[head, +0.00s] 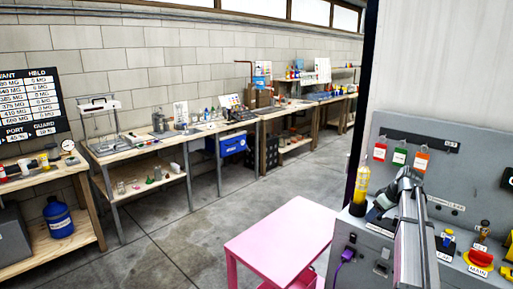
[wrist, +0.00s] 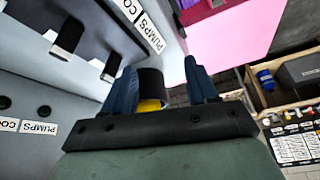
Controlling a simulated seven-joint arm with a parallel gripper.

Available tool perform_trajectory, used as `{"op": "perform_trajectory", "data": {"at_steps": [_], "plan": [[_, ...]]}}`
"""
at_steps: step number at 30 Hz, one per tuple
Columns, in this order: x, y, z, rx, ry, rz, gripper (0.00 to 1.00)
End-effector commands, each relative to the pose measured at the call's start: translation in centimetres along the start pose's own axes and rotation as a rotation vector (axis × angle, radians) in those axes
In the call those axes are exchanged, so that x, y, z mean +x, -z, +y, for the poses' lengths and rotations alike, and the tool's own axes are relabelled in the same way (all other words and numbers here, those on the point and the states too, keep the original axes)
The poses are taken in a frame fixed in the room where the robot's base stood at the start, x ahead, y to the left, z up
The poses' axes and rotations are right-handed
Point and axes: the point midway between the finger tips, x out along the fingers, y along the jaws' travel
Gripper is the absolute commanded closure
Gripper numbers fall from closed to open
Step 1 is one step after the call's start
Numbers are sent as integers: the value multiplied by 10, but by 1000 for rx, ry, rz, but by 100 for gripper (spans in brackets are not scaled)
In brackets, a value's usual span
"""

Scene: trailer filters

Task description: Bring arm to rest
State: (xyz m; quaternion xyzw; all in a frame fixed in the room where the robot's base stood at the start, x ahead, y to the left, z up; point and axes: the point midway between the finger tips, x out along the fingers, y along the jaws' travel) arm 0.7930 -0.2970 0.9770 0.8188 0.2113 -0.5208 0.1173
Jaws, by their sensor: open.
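My gripper shows in the wrist view (wrist: 160,72) with its two blue fingers spread apart. Between and beyond them is a black part with a yellow body (wrist: 150,105), partly hidden by the gripper's dark base; I cannot tell whether the fingers touch it. In the head view my gripper (head: 385,204) is at the left end of the grey panel (head: 460,150). A yellow bottle (head: 361,192) stands upright just left of it.
A pink table (head: 283,238) stands left of the panel. Red, green and orange tags (head: 400,156) hang on the panel, with labelled fittings (head: 480,260) at lower right. Workbenches (head: 130,142) line the far wall; the floor between is clear.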

Motion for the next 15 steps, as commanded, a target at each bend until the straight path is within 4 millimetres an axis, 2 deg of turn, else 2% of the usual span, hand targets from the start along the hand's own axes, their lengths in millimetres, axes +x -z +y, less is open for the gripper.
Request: {"op": "perform_trajectory", "data": {"at_steps": [1, 6, 10, 12, 15], "plan": [[14, 8, -22, -31, -12, -2, 42], [45, 31, -68, -116, -62, -3, 42], [67, 41, -100, -167, -88, -5, 42], [88, 35, -114, -165, -85, -21, 42], [112, 20, -122, -136, -68, -48, 42]]}}
